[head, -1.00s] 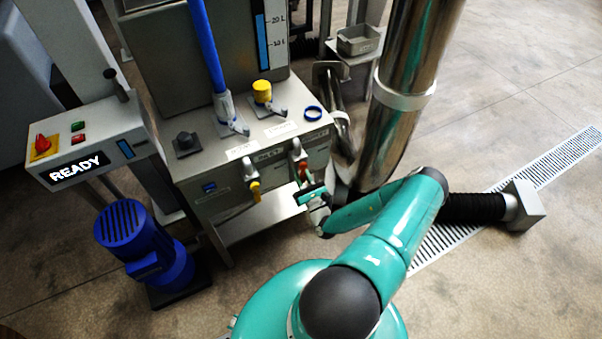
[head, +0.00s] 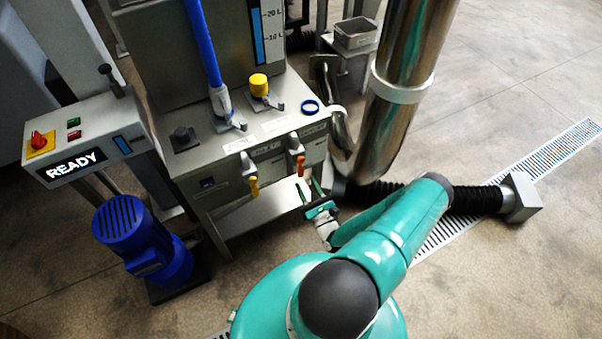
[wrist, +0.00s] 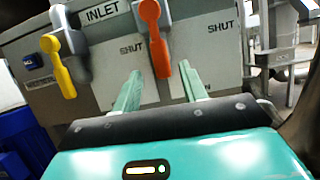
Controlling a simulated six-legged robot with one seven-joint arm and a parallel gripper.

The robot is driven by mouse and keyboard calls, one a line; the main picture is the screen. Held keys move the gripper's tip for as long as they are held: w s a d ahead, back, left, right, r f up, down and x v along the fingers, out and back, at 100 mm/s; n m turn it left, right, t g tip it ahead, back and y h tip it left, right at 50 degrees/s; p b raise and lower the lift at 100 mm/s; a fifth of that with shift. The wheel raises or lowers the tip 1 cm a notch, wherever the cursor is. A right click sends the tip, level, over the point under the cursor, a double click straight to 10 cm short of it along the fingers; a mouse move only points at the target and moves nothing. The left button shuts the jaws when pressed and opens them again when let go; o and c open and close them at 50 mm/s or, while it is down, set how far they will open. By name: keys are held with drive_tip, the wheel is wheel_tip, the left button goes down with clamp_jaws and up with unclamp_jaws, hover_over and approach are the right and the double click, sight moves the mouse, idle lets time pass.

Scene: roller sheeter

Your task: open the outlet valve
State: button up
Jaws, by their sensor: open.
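Two lever valves sit on the front panel of the grey machine. The yellow-handled valve (head: 253,187) is on the left and the orange-handled valve (head: 300,166) on the right. Both handles hang down, the yellow one (wrist: 60,68) and the orange one (wrist: 160,58) slightly tilted in the wrist view. An INLET label (wrist: 102,12) lies between them; I cannot read an outlet label. My gripper (head: 309,187) is open and empty, just below and in front of the orange handle. In the wrist view, that handle's lower end appears between my fingers (wrist: 162,76); contact is not visible.
SHUT labels (wrist: 130,48) flank the orange handle. A blue motor (head: 140,240) stands on the floor at left. A control box (head: 80,140) reads READY. A thick steel pipe (head: 397,90) and black hose (head: 385,193) stand right of the panel.

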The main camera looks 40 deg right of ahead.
drive_tip(key=v, duration=0.6)
drive_tip(key=shift+s+f, duration=0.1)
idle(0.3)
drive_tip(key=w+a+r+n+g+y, duration=0.3)
drive_tip(key=a+r+n+g+y, duration=0.3)
drive_tip(key=r+n, duration=0.25)
drive_tip(key=w+a+r+n+g+y, duration=0.2)
drive_tip(key=a+r+n+g+y, duration=0.2)
drive_tip(key=r+n+g+y, duration=0.35)
drive_tip(key=w+a+r+n+g+y, duration=0.3)
drive_tip(key=a+r+n+g+y, duration=0.15)
drive_tip(key=r+n+y, duration=0.4)
drive_tip(key=s+a+r+n+h, duration=0.3)
drive_tip(key=a+r+n+h, duration=0.1)
drive_tip(key=r, duration=0.4)
drive_tip(key=s+a+r+n+t+h, duration=0.1)
drive_tip(key=s+a+r+n+h, duration=0.2)
drive_tip(key=r+n+h, duration=0.3)
drive_tip(key=s+a+r+n+t+h, duration=0.1)
drive_tip(key=s+a+r+n+h, duration=0.3)
drive_tip(key=r, duration=0.8)
drive_tip(key=shift+a+r+n+h, duration=0.15)
drive_tip(key=shift+a+n+h, duration=0.5)
drive_tip(key=shift+a, duration=0.25)
